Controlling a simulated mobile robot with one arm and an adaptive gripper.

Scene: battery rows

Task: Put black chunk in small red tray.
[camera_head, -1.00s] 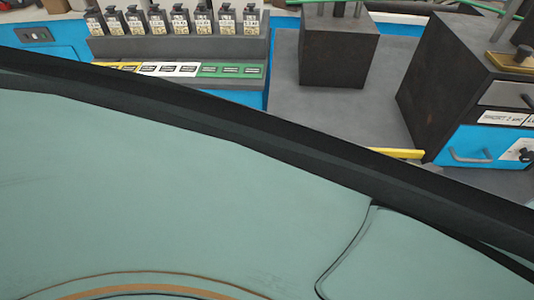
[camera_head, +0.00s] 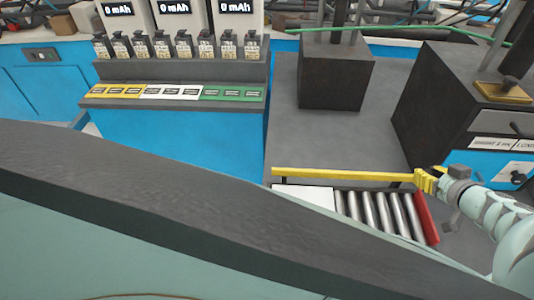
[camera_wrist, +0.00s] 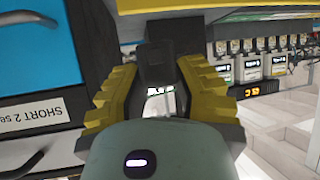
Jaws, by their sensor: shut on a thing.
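My gripper (camera_wrist: 155,90) has yellow ribbed fingers, one on each side of a black chunk (camera_wrist: 157,62) in the wrist view, and is shut on it. In the head view my gripper (camera_head: 428,181) shows at the right, beside the end of a yellow bar; the chunk cannot be made out there. No small red tray can be clearly made out. A red strip (camera_head: 426,218) lies at the right end of some metal rollers, below my gripper; I cannot tell whether it belongs to a tray.
A yellow bar (camera_head: 340,174) runs above the metal rollers (camera_head: 375,212) and a white panel (camera_head: 303,197). A dark cabinet (camera_head: 440,105) stands at the right and a dark block (camera_head: 335,75) behind. A battery rack (camera_head: 180,72) stands at the left.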

